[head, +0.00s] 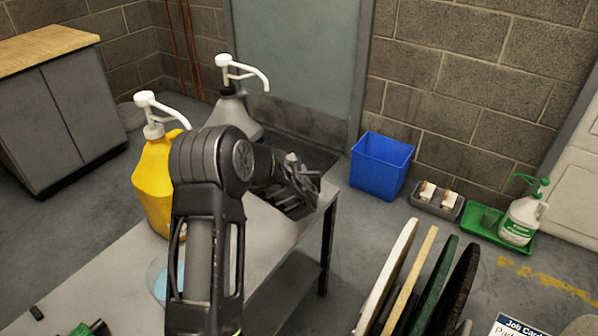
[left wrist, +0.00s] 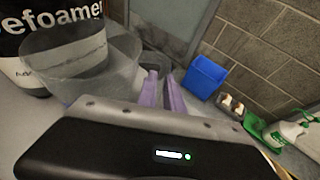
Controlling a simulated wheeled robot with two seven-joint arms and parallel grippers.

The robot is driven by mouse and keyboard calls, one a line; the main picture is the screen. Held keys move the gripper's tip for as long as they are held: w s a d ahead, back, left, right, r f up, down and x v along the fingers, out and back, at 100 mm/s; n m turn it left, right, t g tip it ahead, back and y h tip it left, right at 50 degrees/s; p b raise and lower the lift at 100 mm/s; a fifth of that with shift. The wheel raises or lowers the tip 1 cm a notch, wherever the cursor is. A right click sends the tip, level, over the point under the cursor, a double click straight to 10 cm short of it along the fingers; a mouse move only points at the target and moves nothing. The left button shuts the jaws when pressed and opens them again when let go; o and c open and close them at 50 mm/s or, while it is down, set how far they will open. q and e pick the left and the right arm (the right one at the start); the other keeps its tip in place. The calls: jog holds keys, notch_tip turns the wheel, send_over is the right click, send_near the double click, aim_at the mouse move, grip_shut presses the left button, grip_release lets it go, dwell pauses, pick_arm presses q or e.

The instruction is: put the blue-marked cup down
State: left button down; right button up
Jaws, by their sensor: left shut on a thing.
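My left gripper (head: 297,182) is at the far right end of the grey table, beyond my arm. In the left wrist view its two purple fingers (left wrist: 162,92) are close together beside a clear, see-through cup (left wrist: 72,62), and the gripper is shut on it. The cup looks tilted in that view, and I see no blue mark on it. In the head view the gripper hides the cup, and I cannot tell whether it touches the table. My right gripper is not in view.
A yellow pump jug (head: 152,185) and a grey pump jug (head: 236,108) stand on the table (head: 275,228). A light-blue vessel (head: 160,283) is partly behind my arm. A blue bin (head: 381,165) is on the floor past the table end. Upright pads (head: 415,285) stand at lower right.

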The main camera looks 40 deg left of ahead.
pick_arm(q)
jog(key=shift+f, duration=0.1)
jog(key=c, duration=1.5)
grip_release()
jog(key=v, duration=1.2)
jog(key=shift+p, duration=0.3)
